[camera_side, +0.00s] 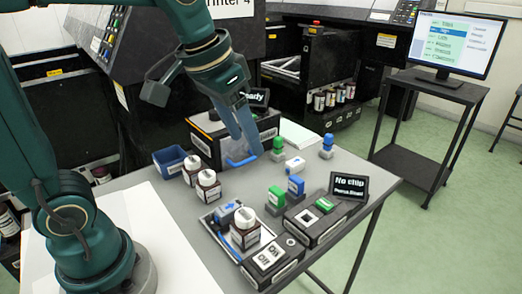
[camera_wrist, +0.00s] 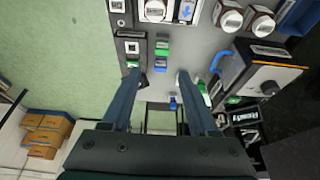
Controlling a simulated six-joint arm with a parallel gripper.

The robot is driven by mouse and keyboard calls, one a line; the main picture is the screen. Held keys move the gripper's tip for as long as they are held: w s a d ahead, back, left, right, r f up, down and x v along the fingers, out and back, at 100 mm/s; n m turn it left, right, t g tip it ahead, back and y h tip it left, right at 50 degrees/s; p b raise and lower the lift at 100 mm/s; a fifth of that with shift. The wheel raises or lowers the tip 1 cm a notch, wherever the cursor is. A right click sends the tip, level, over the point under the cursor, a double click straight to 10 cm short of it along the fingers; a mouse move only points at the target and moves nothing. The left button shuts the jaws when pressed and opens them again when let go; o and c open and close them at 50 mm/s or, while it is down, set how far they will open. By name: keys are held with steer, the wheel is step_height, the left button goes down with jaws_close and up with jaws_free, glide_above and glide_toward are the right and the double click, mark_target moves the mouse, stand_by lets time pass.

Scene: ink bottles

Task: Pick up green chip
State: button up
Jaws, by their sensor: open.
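A green chip (camera_side: 276,196) stands upright in a grey holder on the table, beside a blue chip (camera_side: 295,186). In the wrist view the green chip (camera_wrist: 162,47) lies ahead of the fingertips, with the blue chip (camera_wrist: 161,67) nearer. Another small green piece (camera_side: 323,204) sits on the black device by the "No chip" display; it also shows in the wrist view (camera_wrist: 133,64). My gripper (camera_side: 250,152) is open and empty, above the table's back part, behind and left of the chips in the side view. Its fingers (camera_wrist: 158,78) are spread wide in the wrist view.
A green-topped piece (camera_side: 278,146) and a blue-topped piece (camera_side: 327,145) stand farther back. White-capped bottles (camera_side: 208,188) and a blue bin (camera_side: 172,160) are to the left. A black box (camera_side: 215,135) with a blue handle stands behind. The display (camera_side: 348,187) rises right of the chips.

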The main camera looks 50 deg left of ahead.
steer(key=g, duration=0.2)
glide_toward(277, 190)
steer(key=f, duration=0.1)
steer(key=w+f+g, duration=0.1)
steer(key=f, duration=0.1)
steer(key=w+f+g, duration=0.1)
steer(key=f, duration=0.1)
steer(key=shift+f, duration=2.75)
jaws_close()
